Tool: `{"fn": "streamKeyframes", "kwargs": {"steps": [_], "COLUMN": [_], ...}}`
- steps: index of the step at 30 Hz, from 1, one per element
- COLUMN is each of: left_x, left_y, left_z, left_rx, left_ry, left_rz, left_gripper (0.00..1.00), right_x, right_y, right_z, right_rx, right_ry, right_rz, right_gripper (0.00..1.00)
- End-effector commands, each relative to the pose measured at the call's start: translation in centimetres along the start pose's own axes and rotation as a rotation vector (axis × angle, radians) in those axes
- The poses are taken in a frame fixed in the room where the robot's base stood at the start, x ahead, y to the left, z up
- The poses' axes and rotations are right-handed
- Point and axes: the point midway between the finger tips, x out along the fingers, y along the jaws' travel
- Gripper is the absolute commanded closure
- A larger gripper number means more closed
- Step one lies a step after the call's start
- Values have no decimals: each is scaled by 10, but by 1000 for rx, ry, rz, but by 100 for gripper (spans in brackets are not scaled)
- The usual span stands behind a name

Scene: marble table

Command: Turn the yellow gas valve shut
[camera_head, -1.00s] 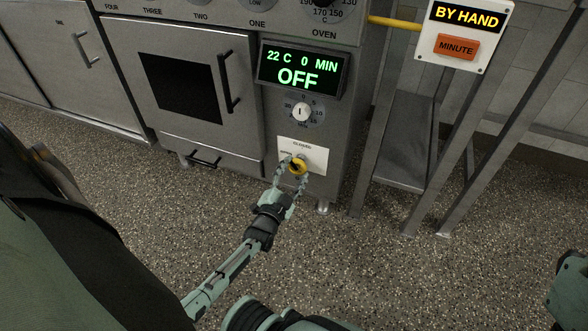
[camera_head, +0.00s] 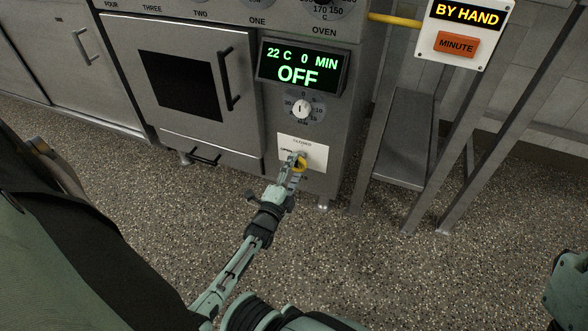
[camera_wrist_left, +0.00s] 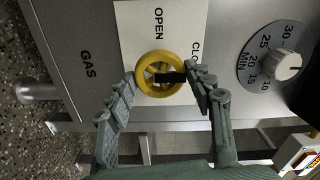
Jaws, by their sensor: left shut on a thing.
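The yellow valve wheel (camera_head: 304,164) sits on a white plate (camera_head: 317,153) low on the oven front, with CLOSED above it and OPEN at its left. My left gripper (camera_head: 297,163) is shut on its rim and covers much of it in the head view. In the left wrist view, the yellow wheel (camera_wrist_left: 160,93) lies between the two fingers (camera_wrist_left: 160,88), one on each side. A black bar on the wheel points right, towards the partly hidden CLOSED word; a finger covers its end. My right gripper is not in view.
Above the valve are a white timer knob (camera_head: 301,109) and a lit display (camera_head: 300,67) reading OFF. An oven door with a handle (camera_head: 229,78) is at left. A metal stand (camera_head: 403,150) and a BY HAND sign (camera_head: 466,16) are at right. The speckled floor in front is clear.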

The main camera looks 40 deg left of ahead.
Motion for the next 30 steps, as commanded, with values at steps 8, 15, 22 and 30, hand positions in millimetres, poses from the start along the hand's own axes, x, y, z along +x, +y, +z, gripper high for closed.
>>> {"fn": "streamKeyframes", "kwargs": {"steps": [8, 15, 22, 30], "left_x": [0, 0, 0, -8], "left_y": [0, 0, 0, 1], "left_z": [0, 0, 0, 0], "left_rx": [12, 12, 10, 9], "left_ry": [1, 1, 0, 0], "left_rz": [1, 1, 1, 2], "left_gripper": [77, 39, 27, 27], "right_x": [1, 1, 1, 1], "right_y": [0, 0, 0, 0], "right_z": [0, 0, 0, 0], "right_rx": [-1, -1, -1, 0], "right_ry": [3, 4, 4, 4], "right_rz": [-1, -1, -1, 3], "right_gripper": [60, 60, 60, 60]}}
